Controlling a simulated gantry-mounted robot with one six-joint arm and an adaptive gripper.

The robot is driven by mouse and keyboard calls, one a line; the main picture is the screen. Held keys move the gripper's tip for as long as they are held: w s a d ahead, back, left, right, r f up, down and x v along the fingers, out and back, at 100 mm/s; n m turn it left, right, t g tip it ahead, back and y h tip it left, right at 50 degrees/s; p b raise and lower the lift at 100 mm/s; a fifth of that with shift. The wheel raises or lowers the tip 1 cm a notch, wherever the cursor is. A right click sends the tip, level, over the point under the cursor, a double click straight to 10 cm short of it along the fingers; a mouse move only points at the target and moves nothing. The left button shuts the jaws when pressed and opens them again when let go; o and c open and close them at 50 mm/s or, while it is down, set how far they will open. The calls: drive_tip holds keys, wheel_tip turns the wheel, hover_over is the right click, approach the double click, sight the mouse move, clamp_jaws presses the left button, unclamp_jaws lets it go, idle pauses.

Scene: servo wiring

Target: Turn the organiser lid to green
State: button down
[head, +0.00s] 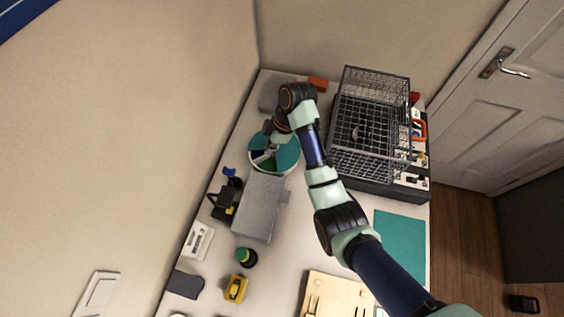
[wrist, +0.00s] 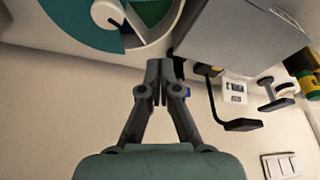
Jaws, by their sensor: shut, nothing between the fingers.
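The round organiser has a teal lid (head: 288,153) and stands near the far left part of the bench. White, dark green and teal sectors show in it. In the wrist view the teal lid (wrist: 82,22) is at the upper left, with a white curved part (wrist: 112,14) and a green sector (wrist: 150,10) beside it. My gripper (wrist: 166,68) is shut and empty, its fingertips close to the organiser's rim. I cannot tell whether they touch it. In the head view my wrist covers part of the organiser and hides the fingertips.
A grey box (head: 262,207) stands close to the organiser; it also shows in the wrist view (wrist: 235,35). A wire basket (head: 370,125) stands to the right of my arm. Small items, including a yellow one (head: 236,288), lie along the left edge. A teal mat (head: 402,240) lies at the right.

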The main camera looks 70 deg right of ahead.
drive_tip(key=b+x, duration=0.2)
drive_tip(key=x, duration=0.7)
drive_tip(key=shift+d+f+b, duration=0.1)
drive_tip(key=shift+f+b, duration=0.2)
drive_tip(key=shift+b, duration=0.1)
drive_tip(key=shift+d+f, duration=0.1)
drive_tip(key=shift+f, duration=0.2)
drive_tip(key=s, duration=0.1)
drive_tip(key=s+d, duration=0.1)
drive_tip(key=s, duration=0.1)
drive_tip(key=shift+s+d+r, duration=0.15)
drive_tip(key=shift+r, duration=0.1)
